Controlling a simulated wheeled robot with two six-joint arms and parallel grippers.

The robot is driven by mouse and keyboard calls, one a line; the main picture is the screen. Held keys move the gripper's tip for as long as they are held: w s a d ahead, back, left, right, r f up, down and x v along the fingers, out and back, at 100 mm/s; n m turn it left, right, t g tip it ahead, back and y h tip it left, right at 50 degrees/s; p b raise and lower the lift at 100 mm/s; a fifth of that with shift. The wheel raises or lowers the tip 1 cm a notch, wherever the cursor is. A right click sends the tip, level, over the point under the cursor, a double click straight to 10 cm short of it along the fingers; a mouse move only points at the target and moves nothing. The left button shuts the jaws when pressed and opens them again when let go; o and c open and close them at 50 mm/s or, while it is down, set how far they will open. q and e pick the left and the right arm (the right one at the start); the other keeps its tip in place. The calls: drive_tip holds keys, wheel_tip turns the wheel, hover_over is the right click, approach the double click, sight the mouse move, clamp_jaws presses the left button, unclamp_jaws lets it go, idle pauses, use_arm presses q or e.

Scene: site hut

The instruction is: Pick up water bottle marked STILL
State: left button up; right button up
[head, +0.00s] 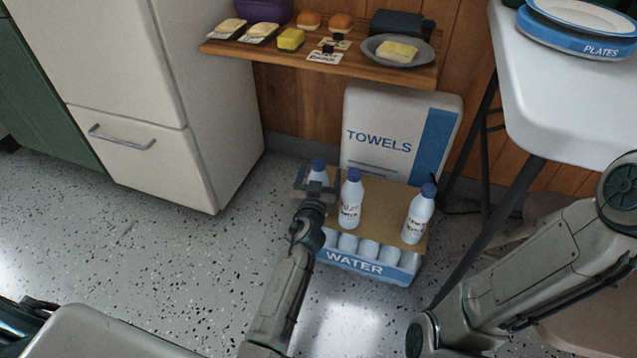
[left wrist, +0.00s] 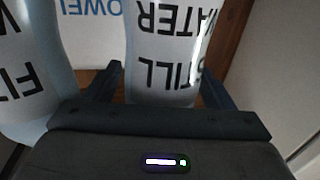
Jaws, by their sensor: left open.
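The water bottle marked STILL (left wrist: 165,45) is white with a printed label, which reads upside down in the left wrist view. It stands between the two fingers of my left gripper (left wrist: 160,75), which is open. In the head view, my left gripper (head: 317,187) is at the leftmost blue-capped bottle (head: 318,168) and hides part of it. A second bottle (head: 351,199) stands just right of it; its partly cut-off label shows in the left wrist view (left wrist: 25,75). A third bottle (head: 418,215) stands farther right. My right gripper is not in view.
The bottles stand on a cardboard-topped WATER pack (head: 365,268). A TOWELS pack (head: 390,140) stands behind. A wooden shelf (head: 350,68) with food is above, a white cabinet (head: 150,150) left, and a white table (head: 560,100) with plates (head: 585,38) right.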

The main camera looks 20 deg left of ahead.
use_arm(q)
drive_tip(key=shift+r, duration=0.1)
drive_tip(key=shift+s, duration=0.1)
drive_tip(key=shift+c, duration=1)
drive_tip(key=c, duration=1.1)
drive_tip(key=shift+c, duration=0.5)
drive_tip(key=shift+r, duration=0.2)
